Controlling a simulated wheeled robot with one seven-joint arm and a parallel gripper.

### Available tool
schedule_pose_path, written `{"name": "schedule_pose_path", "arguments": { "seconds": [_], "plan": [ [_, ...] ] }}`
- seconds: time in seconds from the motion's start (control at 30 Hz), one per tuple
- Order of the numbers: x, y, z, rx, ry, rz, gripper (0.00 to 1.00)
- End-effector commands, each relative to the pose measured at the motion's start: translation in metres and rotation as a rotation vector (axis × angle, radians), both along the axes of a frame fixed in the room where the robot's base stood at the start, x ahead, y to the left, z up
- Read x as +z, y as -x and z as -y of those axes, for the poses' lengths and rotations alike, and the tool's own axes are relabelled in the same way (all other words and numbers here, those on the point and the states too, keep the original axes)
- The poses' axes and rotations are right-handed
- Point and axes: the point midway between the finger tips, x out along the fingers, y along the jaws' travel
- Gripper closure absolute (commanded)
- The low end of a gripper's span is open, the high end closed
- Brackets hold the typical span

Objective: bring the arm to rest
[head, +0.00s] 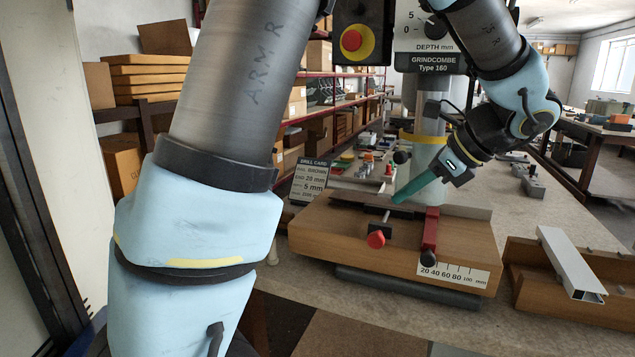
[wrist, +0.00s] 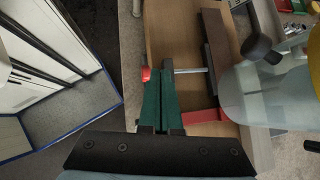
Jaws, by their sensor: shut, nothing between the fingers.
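My gripper (head: 400,193) shows in the head view with green fingers, above the wooden drill bed of the drill press. In the wrist view the two green fingers (wrist: 161,92) lie side by side, shut, with nothing between them. My arm reaches in from the top and bends down to the right of the drill column. A red clamp knob (head: 376,239) on a metal rod lies below the fingertips in the head view; in the wrist view the knob (wrist: 146,74) shows beside the fingertips. I cannot tell whether the fingers touch anything.
The wooden bed (head: 330,231) carries a red stop (head: 430,232) and a scale. A silver profile (head: 571,262) lies in a wooden cradle (head: 530,293) at the right. A drill card (head: 309,180) stands behind the bed.

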Motion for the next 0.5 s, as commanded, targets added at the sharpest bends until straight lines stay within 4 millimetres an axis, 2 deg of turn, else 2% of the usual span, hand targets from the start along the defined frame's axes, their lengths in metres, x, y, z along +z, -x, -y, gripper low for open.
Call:
{"name": "schedule_pose_path", "arguments": {
  "seconds": [0.03,0.2,0.3,0.5],
  "plan": [
    [-0.018,-0.006,-0.036,0.146,0.084,-0.023,1.00],
    [-0.073,0.000,-0.120,0.669,0.399,-0.034,1.00],
    [-0.096,0.008,-0.160,1.009,0.581,0.015,1.00],
    [-0.122,0.020,-0.217,1.596,0.869,0.190,1.00]
  ]
}}
